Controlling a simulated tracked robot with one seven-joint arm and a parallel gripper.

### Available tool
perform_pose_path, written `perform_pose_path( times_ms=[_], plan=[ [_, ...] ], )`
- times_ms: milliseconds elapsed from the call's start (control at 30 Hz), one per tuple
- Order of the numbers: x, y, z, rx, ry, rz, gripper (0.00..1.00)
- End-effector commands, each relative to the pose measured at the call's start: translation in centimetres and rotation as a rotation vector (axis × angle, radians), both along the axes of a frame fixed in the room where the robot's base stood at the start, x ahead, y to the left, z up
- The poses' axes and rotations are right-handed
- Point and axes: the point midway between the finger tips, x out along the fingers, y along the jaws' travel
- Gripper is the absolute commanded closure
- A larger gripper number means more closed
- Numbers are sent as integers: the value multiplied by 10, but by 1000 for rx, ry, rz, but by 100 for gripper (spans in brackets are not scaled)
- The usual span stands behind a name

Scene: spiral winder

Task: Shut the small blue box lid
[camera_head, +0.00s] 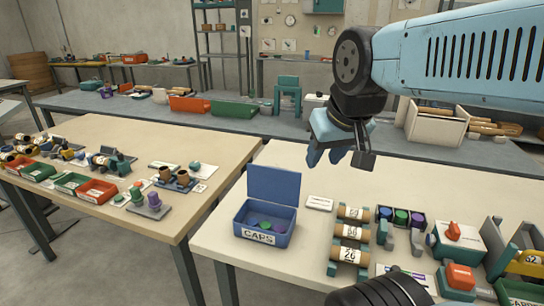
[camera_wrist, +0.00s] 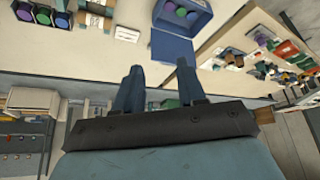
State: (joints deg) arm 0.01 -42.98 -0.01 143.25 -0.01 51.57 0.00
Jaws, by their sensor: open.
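The small blue box (camera_head: 262,236) stands at the left front of the right-hand table, with a "CAPS" label on its front. Its lid (camera_head: 274,185) stands upright, open at the back edge. Green and purple caps (camera_head: 266,225) lie inside. My gripper (camera_head: 338,158) is open and empty, in the air above the back edge of the table, to the right of the lid and higher than it. In the wrist view the box (camera_wrist: 185,14) and its lid (camera_wrist: 171,49) show at the top, beyond my two fingers (camera_wrist: 158,85).
A small white card (camera_head: 319,203) lies right of the box. Labelled rolls (camera_head: 350,233) on a stand and a holder with coloured caps (camera_head: 400,216) are farther right. A gap separates this table from the left table (camera_head: 200,140). Space just behind the lid looks clear.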

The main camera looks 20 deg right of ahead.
Motion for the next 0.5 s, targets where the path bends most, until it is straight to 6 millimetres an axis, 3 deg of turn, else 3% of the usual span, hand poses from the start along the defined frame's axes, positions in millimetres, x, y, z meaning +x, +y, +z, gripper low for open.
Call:
perform_pose_path(
  times_ms=[300,500],
  plan=[
    [2,0,1,-4,5,5,60],
    [25,-3,11,-42,67,65,60]
  ],
)
